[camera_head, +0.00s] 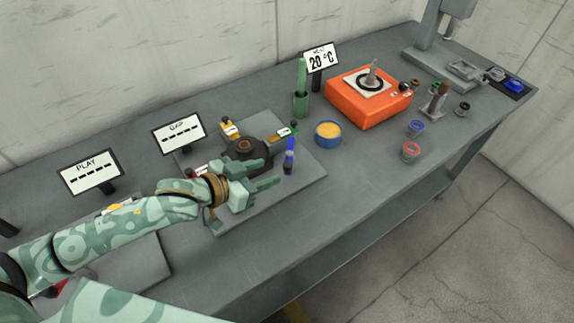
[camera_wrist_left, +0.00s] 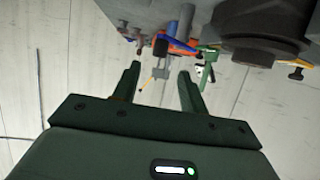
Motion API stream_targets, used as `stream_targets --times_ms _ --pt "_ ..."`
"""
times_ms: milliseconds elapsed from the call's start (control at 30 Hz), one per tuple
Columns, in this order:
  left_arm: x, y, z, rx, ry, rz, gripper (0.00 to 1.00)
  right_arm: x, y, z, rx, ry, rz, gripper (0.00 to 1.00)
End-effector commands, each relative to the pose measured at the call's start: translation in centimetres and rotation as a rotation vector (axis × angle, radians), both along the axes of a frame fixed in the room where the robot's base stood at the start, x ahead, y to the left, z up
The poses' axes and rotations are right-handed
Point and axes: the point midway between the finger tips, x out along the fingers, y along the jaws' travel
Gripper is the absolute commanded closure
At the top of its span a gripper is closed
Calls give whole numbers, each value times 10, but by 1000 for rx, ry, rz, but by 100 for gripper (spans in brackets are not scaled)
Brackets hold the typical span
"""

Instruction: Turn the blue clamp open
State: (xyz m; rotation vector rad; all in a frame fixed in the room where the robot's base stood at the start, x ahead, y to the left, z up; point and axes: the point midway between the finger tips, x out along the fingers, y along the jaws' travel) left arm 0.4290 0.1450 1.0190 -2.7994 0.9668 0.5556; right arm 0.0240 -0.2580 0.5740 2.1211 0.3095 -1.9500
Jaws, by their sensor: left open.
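The blue clamp (camera_head: 289,160) stands upright at the right side of a dark round part (camera_head: 246,149) on a grey plate (camera_head: 309,171). My left gripper (camera_head: 271,173) is open and empty, its fingers reaching toward the blue clamp from the left. The fingertips look a little short of it; I cannot tell the exact gap. In the left wrist view the open fingers (camera_wrist_left: 160,72) have nothing held between them. A blue shape shows beyond them there, but I cannot tell surely that it is the clamp. My right gripper is out of view.
A blue bowl (camera_head: 327,137) and an orange box (camera_head: 368,108) stand further right. The bench front right of the plate is clear.

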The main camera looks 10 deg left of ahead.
Motion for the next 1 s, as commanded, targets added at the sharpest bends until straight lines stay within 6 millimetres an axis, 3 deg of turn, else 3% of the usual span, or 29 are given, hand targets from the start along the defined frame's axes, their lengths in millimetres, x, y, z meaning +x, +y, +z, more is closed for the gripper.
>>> stream_targets --times_ms 133,333,767,900,1000 --pt "27 -21 -15 -2 -1 0 57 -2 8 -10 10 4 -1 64" --pt "50 -39 -28 -1 1 1 57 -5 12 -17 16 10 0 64" --pt "58 -45 -30 -1 1 0 57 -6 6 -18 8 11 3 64" --pt "58 -45 -31 -1 1 0 96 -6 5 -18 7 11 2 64" --pt "58 -45 -31 0 1 0 100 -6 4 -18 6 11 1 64"
